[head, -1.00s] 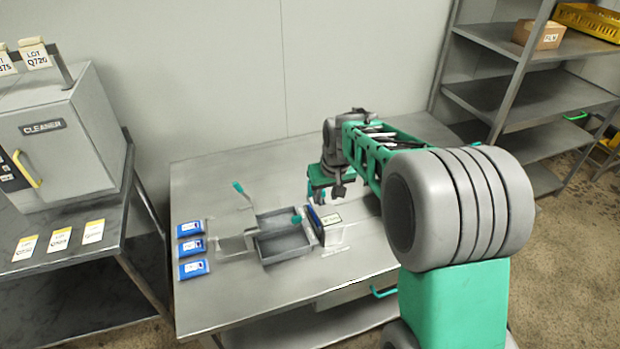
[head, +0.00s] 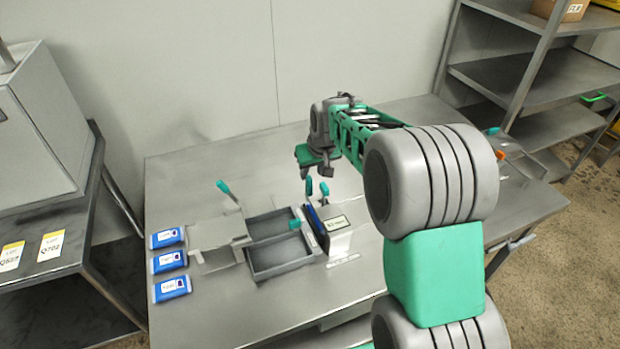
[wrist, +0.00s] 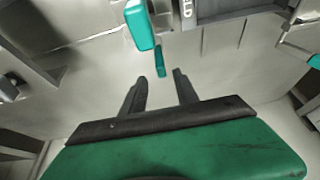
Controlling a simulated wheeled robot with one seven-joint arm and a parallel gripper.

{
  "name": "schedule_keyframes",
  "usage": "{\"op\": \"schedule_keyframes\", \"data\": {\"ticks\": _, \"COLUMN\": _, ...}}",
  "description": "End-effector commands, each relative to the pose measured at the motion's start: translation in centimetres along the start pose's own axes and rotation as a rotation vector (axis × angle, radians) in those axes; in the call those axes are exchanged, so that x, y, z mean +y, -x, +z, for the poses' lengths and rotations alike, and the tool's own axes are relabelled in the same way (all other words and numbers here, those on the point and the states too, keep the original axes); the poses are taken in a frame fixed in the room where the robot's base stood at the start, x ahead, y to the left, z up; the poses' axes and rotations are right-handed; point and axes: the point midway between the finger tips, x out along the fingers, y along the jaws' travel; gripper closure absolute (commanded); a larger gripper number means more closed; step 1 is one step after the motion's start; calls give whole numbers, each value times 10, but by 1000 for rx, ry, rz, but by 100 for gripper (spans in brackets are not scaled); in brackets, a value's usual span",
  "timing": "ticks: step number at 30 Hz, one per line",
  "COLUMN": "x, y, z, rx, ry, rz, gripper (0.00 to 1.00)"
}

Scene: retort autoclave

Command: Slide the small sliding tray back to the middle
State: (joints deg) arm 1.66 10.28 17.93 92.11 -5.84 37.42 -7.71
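A grey tray (head: 281,262) with two compartments sits on the steel table in the head view, with a teal knob (head: 295,224) at its right side. I take it as the sliding tray, but cannot be sure. Two upright teal handles (head: 309,186) stand just behind a labelled box. My gripper (head: 317,172) hangs above and behind them, apart from the tray. In the wrist view my gripper (wrist: 159,82) has its dark fingers spread with nothing between them. A teal handle (wrist: 160,60) shows just beyond the fingertips, and a larger one (wrist: 140,25) is up and left.
Several blue packets (head: 168,262) lie along the table's left edge. A flat grey plate (head: 210,235) and a teal-tipped lever (head: 224,187) are left of the tray. The labelled box (head: 338,240) stands right of it. A steel shelf (head: 530,80) is at right; the table's back left is clear.

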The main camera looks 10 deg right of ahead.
Motion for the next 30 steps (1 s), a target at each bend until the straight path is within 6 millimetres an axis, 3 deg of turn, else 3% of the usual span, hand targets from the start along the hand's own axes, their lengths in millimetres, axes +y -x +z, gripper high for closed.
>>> {"op": "schedule_keyframes", "data": {"ticks": 7, "x": -1, "y": -45, "z": 0, "rx": -4, "ry": 2, "rz": -2, "gripper": 64}}
{"op": "schedule_keyframes", "data": {"ticks": 17, "x": 1, "y": -56, "z": 0, "rx": -1, "ry": -1, "rz": 1, "gripper": 64}}
{"op": "schedule_keyframes", "data": {"ticks": 30, "x": 2, "y": -55, "z": 1, "rx": -1, "ry": -3, "rz": 1, "gripper": 98}}
